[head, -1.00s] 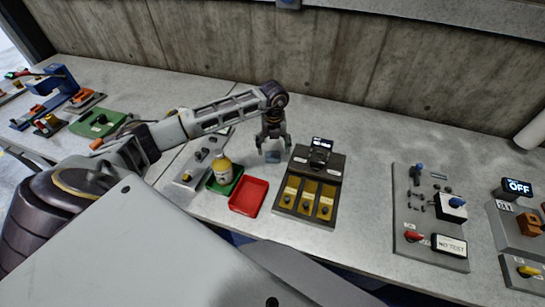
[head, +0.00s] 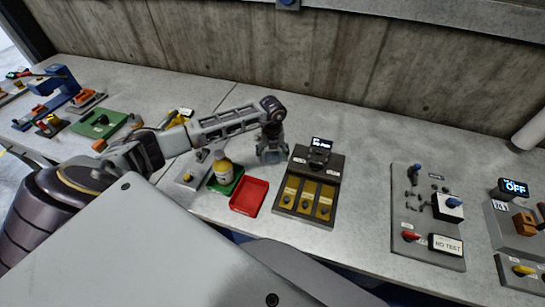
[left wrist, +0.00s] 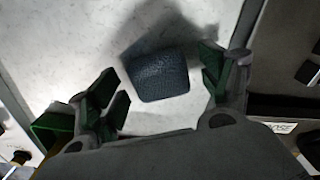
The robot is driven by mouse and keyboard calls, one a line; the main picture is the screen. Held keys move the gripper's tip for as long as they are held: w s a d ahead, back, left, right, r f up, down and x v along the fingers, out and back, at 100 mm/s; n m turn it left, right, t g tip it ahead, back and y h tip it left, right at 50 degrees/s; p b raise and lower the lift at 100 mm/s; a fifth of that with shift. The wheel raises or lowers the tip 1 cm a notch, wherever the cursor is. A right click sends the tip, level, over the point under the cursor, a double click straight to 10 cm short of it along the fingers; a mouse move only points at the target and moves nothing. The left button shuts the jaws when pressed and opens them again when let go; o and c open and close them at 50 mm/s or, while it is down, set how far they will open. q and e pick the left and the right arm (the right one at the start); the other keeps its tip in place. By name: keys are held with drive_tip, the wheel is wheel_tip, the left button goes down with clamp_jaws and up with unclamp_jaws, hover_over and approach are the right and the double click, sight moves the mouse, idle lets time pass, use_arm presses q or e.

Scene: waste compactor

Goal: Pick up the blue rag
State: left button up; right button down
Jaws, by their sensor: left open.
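The blue rag (left wrist: 158,72), a small dark blue-grey folded square with a textured surface, lies on the light grey table in the left wrist view. My left gripper (left wrist: 160,84) is open, with its green-padded fingers on either side of the rag and a gap to each side. In the head view my left gripper (head: 271,156) points down at the table, just left of the panel with yellow plates. There the gripper largely hides the rag. My right gripper is not in view.
A red tray (head: 249,196) and a green tray with a yellow bottle (head: 222,172) stand left of and in front of the gripper. The dark panel (head: 307,188) with yellow plates is close on its right. Bare table lies behind, before the concrete wall.

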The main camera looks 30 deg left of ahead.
sight(273, 154)
use_arm(q)
drive_tip(key=shift+c, duration=0.4)
drive_tip(key=c, duration=1.1)
drive_tip(key=shift+r, duration=0.1)
wheel_tip(273, 154, up, 10)
drive_tip(key=b, duration=0.1)
drive_tip(key=shift+b, duration=0.4)
drive_tip(key=o, duration=0.5)
drive_tip(key=c, duration=0.3)
